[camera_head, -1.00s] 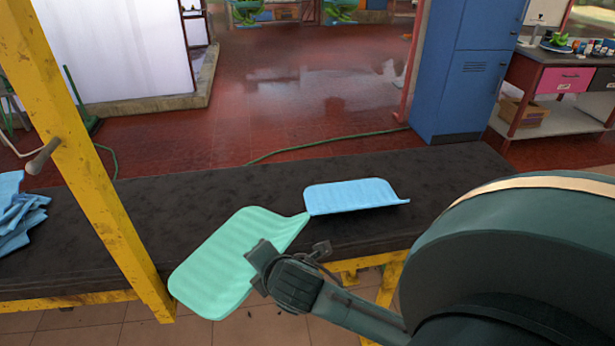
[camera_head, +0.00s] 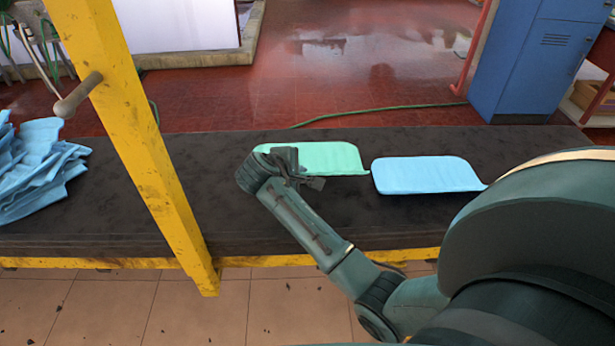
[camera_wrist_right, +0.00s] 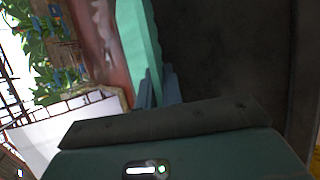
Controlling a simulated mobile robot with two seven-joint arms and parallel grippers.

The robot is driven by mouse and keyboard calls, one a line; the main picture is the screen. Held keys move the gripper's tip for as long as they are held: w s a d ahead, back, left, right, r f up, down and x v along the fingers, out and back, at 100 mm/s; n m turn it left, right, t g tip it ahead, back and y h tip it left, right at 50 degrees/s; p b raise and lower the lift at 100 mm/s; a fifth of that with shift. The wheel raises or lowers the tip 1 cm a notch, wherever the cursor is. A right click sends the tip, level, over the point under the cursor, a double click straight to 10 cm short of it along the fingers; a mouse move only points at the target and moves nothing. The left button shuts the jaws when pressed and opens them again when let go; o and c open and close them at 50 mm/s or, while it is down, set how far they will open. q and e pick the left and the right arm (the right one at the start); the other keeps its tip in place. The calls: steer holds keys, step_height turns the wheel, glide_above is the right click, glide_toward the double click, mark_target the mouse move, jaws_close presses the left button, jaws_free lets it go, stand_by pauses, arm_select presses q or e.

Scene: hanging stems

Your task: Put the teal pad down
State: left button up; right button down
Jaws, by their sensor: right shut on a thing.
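The teal pad (camera_head: 325,157) is at the dark bench top, to the left of a blue pad (camera_head: 425,174). My right gripper (camera_head: 296,166) is shut on the teal pad near its left part, and the gripper hides some of that edge. In the right wrist view the teal pad (camera_wrist_right: 138,40) stands between the finger tips (camera_wrist_right: 158,88), edge on to the camera. I cannot tell whether the pad touches the bench top or hovers just over it. My left gripper is not in view.
The dark bench (camera_head: 225,210) carries a stack of blue cloths (camera_head: 38,170) at the far left. A yellow post (camera_head: 140,150) with a peg (camera_head: 78,95) stands at the front left. Bare bench lies between the post and the teal pad.

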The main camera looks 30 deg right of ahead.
step_height(320, 180, down, 3)
steer(key=shift+f, duration=0.15)
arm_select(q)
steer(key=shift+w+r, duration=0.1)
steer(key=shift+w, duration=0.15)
arm_select(e)
steer(key=shift+f, duration=0.35)
steer(key=shift+f, duration=0.1)
steer(key=c, duration=1.5)
jaws_free()
steer(key=shift+c, duration=0.2)
arm_select(q)
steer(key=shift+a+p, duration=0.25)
steer(key=shift+p, duration=0.05)
arm_select(e)
steer(key=v, duration=1.2)
